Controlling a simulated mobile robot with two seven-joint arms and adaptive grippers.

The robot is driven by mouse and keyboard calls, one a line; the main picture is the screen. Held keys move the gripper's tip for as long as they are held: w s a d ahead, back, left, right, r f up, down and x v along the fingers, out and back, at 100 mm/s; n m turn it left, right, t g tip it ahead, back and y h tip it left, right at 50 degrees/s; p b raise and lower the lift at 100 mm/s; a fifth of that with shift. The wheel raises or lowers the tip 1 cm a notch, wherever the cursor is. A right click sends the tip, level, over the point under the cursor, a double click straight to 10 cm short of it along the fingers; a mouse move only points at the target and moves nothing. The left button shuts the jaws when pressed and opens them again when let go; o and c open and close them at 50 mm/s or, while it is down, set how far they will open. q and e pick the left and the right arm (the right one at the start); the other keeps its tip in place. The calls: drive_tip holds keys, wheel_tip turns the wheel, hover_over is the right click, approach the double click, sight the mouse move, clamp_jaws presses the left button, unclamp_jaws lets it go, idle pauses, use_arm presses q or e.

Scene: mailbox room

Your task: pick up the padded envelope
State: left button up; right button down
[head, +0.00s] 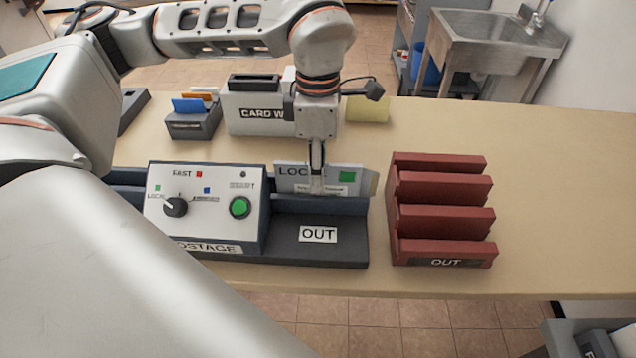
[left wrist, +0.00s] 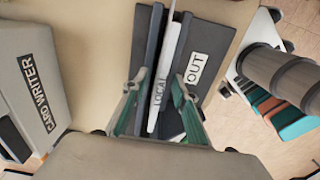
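In the left wrist view the envelope (left wrist: 166,75) shows edge-on between the two fingers of my left gripper (left wrist: 161,108). The fingers are spread, one on each side, with visible gaps to the envelope. Its lower part is hidden in the slot. My right gripper is in neither view.
A red rack labelled OUT (head: 440,215) stands to the right of the machine. Behind are the card writer (head: 255,108), a small dark card holder (head: 193,122) and a yellow block (head: 368,108). The table (head: 560,190) is clear at the right.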

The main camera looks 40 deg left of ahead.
use_arm(q)
clamp_jaws()
drive_tip(key=shift+r, duration=0.1)
